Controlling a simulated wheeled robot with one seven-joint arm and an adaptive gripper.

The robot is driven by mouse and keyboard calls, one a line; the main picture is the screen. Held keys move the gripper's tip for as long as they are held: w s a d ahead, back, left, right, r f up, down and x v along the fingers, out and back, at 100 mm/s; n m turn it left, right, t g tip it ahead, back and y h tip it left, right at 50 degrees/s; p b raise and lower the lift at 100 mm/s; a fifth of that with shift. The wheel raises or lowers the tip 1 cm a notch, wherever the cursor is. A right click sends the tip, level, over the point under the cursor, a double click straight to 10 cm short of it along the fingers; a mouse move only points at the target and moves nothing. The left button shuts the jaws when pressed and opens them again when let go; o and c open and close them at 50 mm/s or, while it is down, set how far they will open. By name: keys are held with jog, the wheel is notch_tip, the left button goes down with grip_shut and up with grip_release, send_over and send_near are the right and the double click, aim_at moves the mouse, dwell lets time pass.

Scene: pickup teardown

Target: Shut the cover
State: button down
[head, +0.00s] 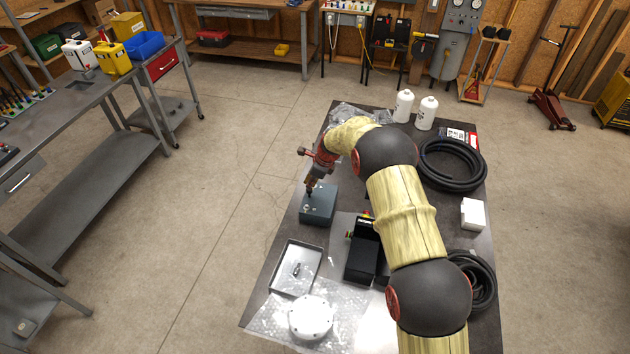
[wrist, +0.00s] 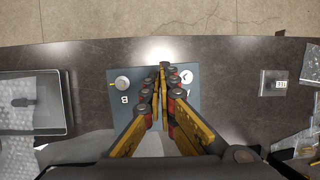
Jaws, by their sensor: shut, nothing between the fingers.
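A blue-grey box (head: 318,208) with small round fittings on top sits near the left edge of the dark table. In the wrist view its top face (wrist: 125,112) shows a pale round knob (wrist: 122,83), a letter B and a second round fitting (wrist: 186,77). My gripper (head: 309,191) points down at this box; in the wrist view its fingers (wrist: 163,72) are together and empty, over the middle of the top face. They hide part of the face, and I cannot tell whether they touch it. I cannot make out which part is the cover.
A shallow tray (head: 277,283) with a small dark item and a white round part (head: 310,317) lie in front. A black unit (head: 362,262) stands right of the tray. Coiled black hoses (head: 428,180), white bottles (head: 404,105) and a white box (head: 473,214) occupy the table's far and right sides.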

jog(key=shift+w+a+f, duration=0.1)
jog(key=shift+a+f, duration=0.25)
jog(key=shift+f, duration=0.15)
dwell(0.3)
